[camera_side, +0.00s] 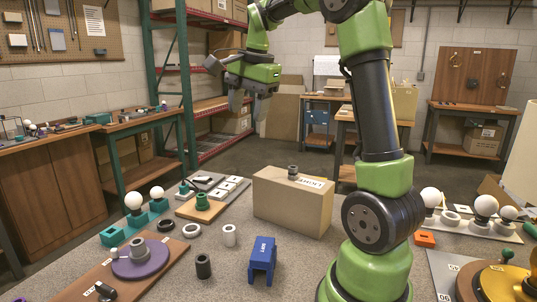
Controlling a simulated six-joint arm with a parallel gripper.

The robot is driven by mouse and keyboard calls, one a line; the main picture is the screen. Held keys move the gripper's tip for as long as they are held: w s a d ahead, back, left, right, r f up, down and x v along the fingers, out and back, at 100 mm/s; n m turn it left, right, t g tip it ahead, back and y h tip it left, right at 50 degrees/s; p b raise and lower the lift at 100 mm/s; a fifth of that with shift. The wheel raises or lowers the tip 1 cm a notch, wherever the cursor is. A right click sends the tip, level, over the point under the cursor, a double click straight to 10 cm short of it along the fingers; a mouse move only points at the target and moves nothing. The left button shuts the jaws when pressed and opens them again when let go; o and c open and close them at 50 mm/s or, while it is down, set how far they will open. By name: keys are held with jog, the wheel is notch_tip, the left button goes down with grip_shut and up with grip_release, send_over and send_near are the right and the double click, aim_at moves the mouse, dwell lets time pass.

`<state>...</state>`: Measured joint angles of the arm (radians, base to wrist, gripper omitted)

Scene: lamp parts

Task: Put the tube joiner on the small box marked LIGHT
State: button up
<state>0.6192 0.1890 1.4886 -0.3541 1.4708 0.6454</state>
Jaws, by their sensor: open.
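The box marked LIGHT (290,208) is a tan cardboard box standing in the middle of the table, with a white label on its top. A short dark grey round part (293,171), which looks like the tube joiner, stands upright on top of the box beside the label. My gripper (247,104) is open and empty, pointing down. It is well above the table, up and to the left of the box in the picture, and apart from the grey part.
A blue bracket (262,261), a black cylinder (203,266) and a white cylinder (229,235) stand in front of the box. A purple disc (140,259) lies on a board at the left. White bulbs (133,202) stand behind it. A parts board (222,207) lies left of the box.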

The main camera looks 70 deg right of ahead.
jog(key=s+a+f+n+t+y, duration=0.1)
jog(key=s+a+n+t, duration=0.1)
jog(key=s+a+n, duration=0.4)
jog(key=s+a+f+n+t+y, duration=0.1)
jog(key=s+a+n, duration=0.5)
jog(key=a, duration=0.8)
jog(key=f+n+t, duration=0.1)
jog(key=n, duration=0.2)
jog(key=shift+n+t+y, duration=0.3)
jog(key=shift+t+y, duration=0.1)
